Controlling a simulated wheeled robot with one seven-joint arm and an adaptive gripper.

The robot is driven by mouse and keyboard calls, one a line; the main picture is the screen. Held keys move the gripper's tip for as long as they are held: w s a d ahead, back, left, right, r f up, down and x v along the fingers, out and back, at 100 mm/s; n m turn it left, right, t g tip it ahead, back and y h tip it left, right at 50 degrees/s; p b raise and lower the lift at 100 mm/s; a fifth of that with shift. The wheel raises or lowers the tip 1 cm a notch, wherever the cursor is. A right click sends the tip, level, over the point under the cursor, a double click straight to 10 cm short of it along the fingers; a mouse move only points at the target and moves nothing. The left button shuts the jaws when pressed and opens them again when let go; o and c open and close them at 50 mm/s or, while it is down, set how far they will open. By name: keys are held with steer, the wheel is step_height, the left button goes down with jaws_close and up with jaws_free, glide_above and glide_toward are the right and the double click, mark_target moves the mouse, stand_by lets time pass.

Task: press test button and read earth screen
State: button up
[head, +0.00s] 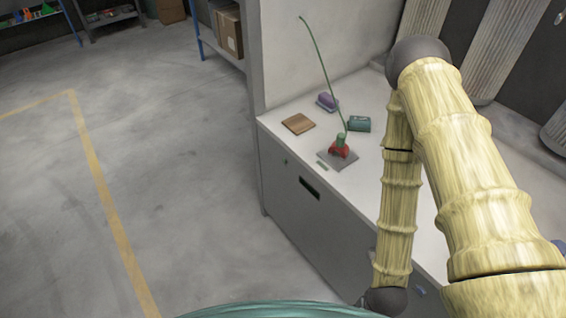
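On the white top of a grey cabinet (368,95), a teal box (359,123) with small unreadable markings lies beside a red object (339,149) with a green upper part, which sits on a grey plate (327,154). A long thin green rod or wire (317,57) rises from that spot and leans left. A purple item (327,100) on a paler base lies behind. I cannot make out which of these carries the test button or the earth screen; no button or reading is legible. My gripper is not in view; my arm runs down to the bottom edge.
A brown square board (298,124) lies near the cabinet's left edge. My arm hides the right part of the top. Open concrete floor with a yellow line (98,188) is left; shelves stand behind.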

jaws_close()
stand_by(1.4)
